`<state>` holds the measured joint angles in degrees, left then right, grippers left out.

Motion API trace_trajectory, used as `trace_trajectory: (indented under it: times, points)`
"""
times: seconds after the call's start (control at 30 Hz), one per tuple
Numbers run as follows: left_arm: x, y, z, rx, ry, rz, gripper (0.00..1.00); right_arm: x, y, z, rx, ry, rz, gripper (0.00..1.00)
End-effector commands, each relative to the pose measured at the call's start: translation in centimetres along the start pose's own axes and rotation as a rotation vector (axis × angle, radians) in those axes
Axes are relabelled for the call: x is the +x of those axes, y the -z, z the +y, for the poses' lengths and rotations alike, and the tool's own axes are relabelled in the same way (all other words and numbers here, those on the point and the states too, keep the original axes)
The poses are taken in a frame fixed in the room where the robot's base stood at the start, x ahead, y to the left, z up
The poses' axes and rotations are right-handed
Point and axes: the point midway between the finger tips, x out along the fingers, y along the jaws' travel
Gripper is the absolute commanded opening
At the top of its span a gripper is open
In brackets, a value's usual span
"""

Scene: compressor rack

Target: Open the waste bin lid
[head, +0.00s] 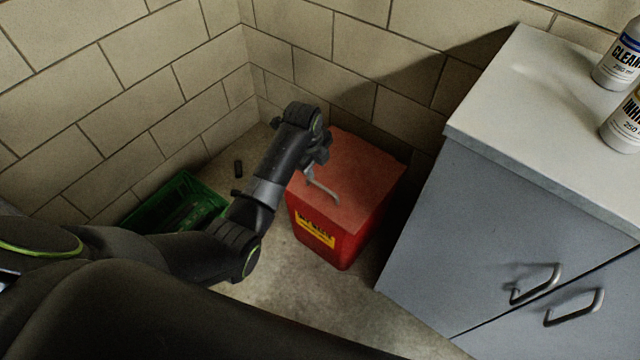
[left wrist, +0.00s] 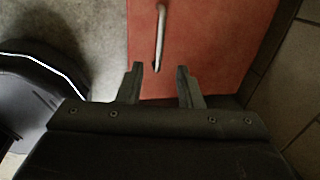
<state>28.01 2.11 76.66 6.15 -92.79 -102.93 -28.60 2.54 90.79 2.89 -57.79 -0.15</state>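The red waste bin (head: 335,236) stands on the floor in the corner, with a yellow label on its front. Its red lid (head: 365,175) lies flat and closed on top. A grey bar handle (head: 322,190) sits on the lid. My left gripper (head: 322,150) is above the lid, near the handle. In the left wrist view my left gripper (left wrist: 161,82) is open, its two fingers apart with nothing between them. There the handle (left wrist: 160,38) lies just beyond the fingertips, over the red lid (left wrist: 215,45). My right gripper is not in view.
A grey cabinet (head: 500,225) with two handles stands right of the bin, with bottles (head: 622,62) on its top. Block walls close in the corner behind the bin.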

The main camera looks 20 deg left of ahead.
Motion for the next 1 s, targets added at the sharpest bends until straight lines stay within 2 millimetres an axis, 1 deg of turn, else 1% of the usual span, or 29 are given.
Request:
trace_trajectory:
  times: [0.03, 0.1, 0.4, 0.63, 0.7, 0.8, 1.0]
  points:
    - [0.9, 0.0, 0.1, 0.0, -0.002, 0.001, 0.33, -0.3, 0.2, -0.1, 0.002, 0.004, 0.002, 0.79]
    - [1.9, 0.0, 0.1, 0.0, -0.002, 0.0, 0.33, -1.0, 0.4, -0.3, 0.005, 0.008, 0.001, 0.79]
    - [5.3, 0.0, 0.0, 0.0, -0.001, 0.0, 0.33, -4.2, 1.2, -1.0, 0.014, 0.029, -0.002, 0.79]
    - [7.5, 0.1, 0.1, -0.001, -0.001, 0.0, 0.33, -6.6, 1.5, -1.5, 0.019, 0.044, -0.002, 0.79]
    - [8.7, 0.1, 0.1, -0.001, -0.002, 0.001, 0.33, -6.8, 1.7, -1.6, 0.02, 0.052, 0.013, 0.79]
    - [9.6, 0.1, 0.0, -0.001, -0.001, 0.0, 0.33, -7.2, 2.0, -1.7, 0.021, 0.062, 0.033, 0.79]
    - [10.2, 0.0, 0.0, -0.001, 0.001, 0.0, 0.33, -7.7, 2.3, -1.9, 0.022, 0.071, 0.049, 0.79]
